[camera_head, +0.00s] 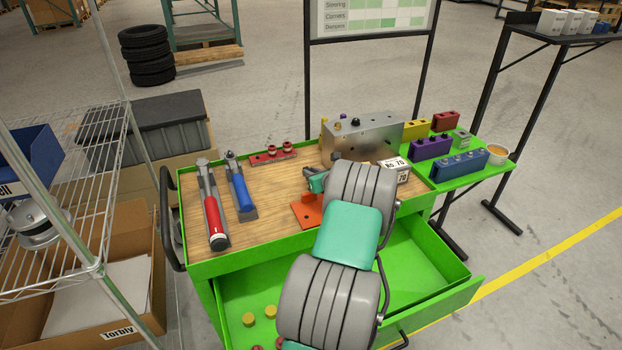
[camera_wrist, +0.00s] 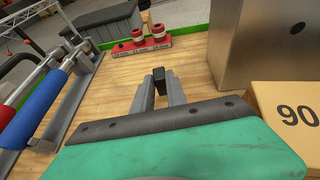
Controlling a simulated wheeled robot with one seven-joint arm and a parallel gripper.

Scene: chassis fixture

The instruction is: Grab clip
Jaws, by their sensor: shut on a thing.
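In the wrist view, a small dark block-like piece, which I take to be the clip (camera_wrist: 159,76), sits between the tips of my gripper (camera_wrist: 160,88). The two grey fingers are shut on it, above the wooden worktop. In the head view, my gripper (camera_head: 312,177) is over the middle of the worktop, mostly covered by my own arm. The clip cannot be made out there. In the wrist view, the clip's lower part is hidden by the fingers.
A metal block (camera_head: 362,137) stands behind my gripper, with a red holder (camera_head: 272,155) at back left. Red (camera_head: 214,215) and blue (camera_head: 240,190) handled tools lie left. An orange plate (camera_head: 305,212) lies close by. A numbered box (camera_wrist: 290,112) is right. The green drawer (camera_head: 428,262) is open.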

